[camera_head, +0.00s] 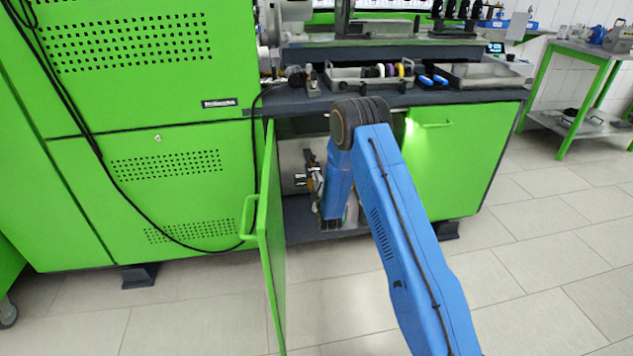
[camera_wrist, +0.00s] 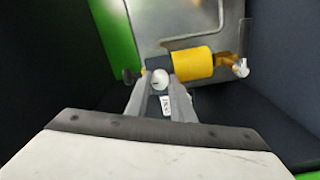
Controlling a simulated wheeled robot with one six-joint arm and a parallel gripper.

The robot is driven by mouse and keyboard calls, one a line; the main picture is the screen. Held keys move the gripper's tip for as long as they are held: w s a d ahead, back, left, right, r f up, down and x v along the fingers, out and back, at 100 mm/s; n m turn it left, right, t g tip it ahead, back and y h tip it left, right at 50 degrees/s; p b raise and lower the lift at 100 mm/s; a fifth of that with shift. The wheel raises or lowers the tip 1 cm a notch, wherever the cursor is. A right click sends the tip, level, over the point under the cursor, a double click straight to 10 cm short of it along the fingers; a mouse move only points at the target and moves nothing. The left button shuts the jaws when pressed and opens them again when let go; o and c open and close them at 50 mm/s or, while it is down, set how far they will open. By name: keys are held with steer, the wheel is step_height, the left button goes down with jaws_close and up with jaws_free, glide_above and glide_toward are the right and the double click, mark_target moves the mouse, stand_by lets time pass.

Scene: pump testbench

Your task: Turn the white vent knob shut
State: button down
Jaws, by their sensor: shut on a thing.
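The white vent knob (camera_wrist: 160,79) shows in the wrist view, small and round, between the fingertips of my gripper (camera_wrist: 161,88). My gripper is shut on the knob, one grey finger on each side of it. The knob sits at the near side of a dark block, beside a yellow cylinder (camera_wrist: 193,64) with a brass fitting (camera_wrist: 232,64) at its right end. In the head view my blue arm reaches into the open cabinet (camera_head: 298,212) under the bench. The knob and fingertips cannot be made out there.
The open green cabinet door (camera_head: 271,240) stands left of my arm, and a closed green door (camera_head: 450,160) is on the right. Trays (camera_head: 372,85) and small parts lie on the bench top (camera_head: 300,100) above.

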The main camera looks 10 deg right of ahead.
steer(key=shift+n, duration=0.6)
steer(key=c, duration=1.5)
jaws_free()
steer(key=shift+c, duration=0.2)
steer(key=s, duration=1.7)
steer(key=shift+s, duration=0.2)
